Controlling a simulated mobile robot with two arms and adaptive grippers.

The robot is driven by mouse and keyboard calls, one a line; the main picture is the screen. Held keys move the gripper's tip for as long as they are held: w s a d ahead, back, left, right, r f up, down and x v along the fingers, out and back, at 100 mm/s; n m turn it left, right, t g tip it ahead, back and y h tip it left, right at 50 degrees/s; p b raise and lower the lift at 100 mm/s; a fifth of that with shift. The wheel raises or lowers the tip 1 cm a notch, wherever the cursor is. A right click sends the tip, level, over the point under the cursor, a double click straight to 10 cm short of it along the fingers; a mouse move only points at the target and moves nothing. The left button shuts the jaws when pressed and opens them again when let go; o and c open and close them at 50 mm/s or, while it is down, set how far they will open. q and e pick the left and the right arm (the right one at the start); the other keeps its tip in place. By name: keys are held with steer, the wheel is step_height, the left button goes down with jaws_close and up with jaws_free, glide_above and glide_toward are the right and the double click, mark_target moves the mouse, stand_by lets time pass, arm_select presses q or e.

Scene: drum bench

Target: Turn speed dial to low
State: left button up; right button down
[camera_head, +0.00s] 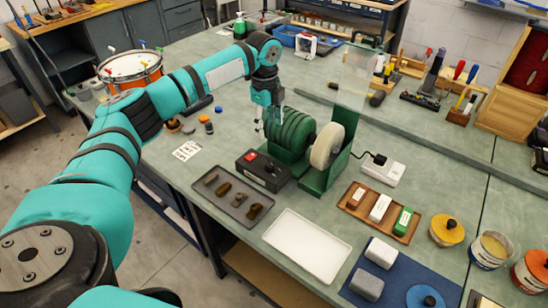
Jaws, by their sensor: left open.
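A black control box (264,171) stands on the green bench in front of the green bench grinder (292,130). A red switch (251,156) is on the box's top left. The speed dial (271,168) seems to be the small dark knob to its right; its setting is too small to read. My left gripper (262,125) points down beside the grinder's left end, above and behind the box. It is open, apart from the dial, with nothing seen between its fingers. My right gripper is out of view.
The pale grinding wheel (327,146) and a clear shield (355,78) stand right of the box. A dark tray of small parts (225,212) and a white tray (306,246) lie in front. A printed card (187,150) lies left. A white power block (382,170) is at right.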

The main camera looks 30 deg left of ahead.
arm_select(q)
steer(key=p, duration=0.1)
glide_toward(269, 162)
steer(key=f, duration=0.3)
steer(key=f+p, duration=0.1)
steer(key=f, duration=0.5)
steer(key=shift+w+p, duration=0.25)
steer(key=shift+p, duration=0.1)
steer(key=shift+f, duration=0.7)
steer(key=c, duration=1.1)
steer(key=shift+c, duration=0.2)
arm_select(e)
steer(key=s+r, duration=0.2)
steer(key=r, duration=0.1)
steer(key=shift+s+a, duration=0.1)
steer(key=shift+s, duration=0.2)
